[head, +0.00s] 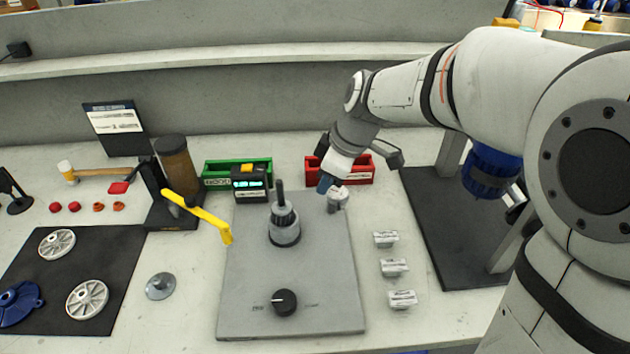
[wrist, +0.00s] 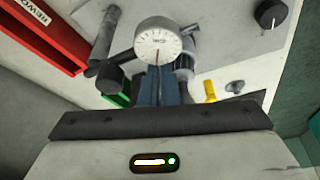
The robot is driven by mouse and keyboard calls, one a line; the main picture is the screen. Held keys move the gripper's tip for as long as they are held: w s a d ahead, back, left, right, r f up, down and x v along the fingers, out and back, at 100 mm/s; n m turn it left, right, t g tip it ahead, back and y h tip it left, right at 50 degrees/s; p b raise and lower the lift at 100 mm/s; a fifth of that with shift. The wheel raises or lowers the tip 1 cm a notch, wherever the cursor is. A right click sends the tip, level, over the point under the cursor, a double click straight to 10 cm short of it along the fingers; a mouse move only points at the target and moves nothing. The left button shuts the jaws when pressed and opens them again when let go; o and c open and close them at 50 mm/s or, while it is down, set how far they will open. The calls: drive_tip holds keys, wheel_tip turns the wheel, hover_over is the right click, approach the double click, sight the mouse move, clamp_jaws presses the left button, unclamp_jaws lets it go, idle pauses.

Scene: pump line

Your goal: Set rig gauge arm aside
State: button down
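The rig is a grey plate (head: 340,300) with a dark-tipped round housing (head: 285,229) at its middle and a black knob (head: 285,301) near its front. A short metal post (head: 338,197) stands at the plate's back right. In the wrist view the gauge arm shows as a black bar (wrist: 110,74) from the post (wrist: 106,35) to a white round dial (wrist: 158,42). My gripper (head: 325,184) is low beside the post. Its blue fingers (wrist: 160,86) are close together, right at the dial. The dial hides their tips, so I cannot tell whether they hold the arm.
A red bin (head: 348,171) and a green bin (head: 222,172) stand behind the plate. A yellow lever (head: 200,214) reaches over its left edge. Several small labelled blocks (head: 394,267) lie to the right, before a black stand base (head: 445,235). Wheels rest on a dark mat (head: 110,255).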

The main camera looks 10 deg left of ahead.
drive_tip(key=shift+s+f, duration=0.1)
wheel_tip(320, 180, up, 10)
drive_tip(key=shift+a+f, duration=0.2)
drive_tip(key=shift+a, duration=0.15)
idle(0.3)
drive_tip(key=s+d+f+m+h+p, duration=0.1)
drive_tip(key=s+d+f+m, duration=0.1)
drive_tip(key=s+d+m, duration=0.2)
drive_tip(key=s+d+f+m+t+h+p, duration=0.1)
drive_tip(key=s+d+m, duration=0.4)
drive_tip(key=d, duration=0.6)
drive_tip(key=s+d+f+m+t+h+p, duration=0.1)
drive_tip(key=s+d+f+m+p, duration=0.1)
drive_tip(key=s+d+m, duration=0.3)
drive_tip(key=d+m, duration=0.2)
drive_tip(key=shift+d+f+h, duration=0.3)
drive_tip(key=shift+f+h, duration=0.05)
drive_tip(key=shift+h, duration=0.05)
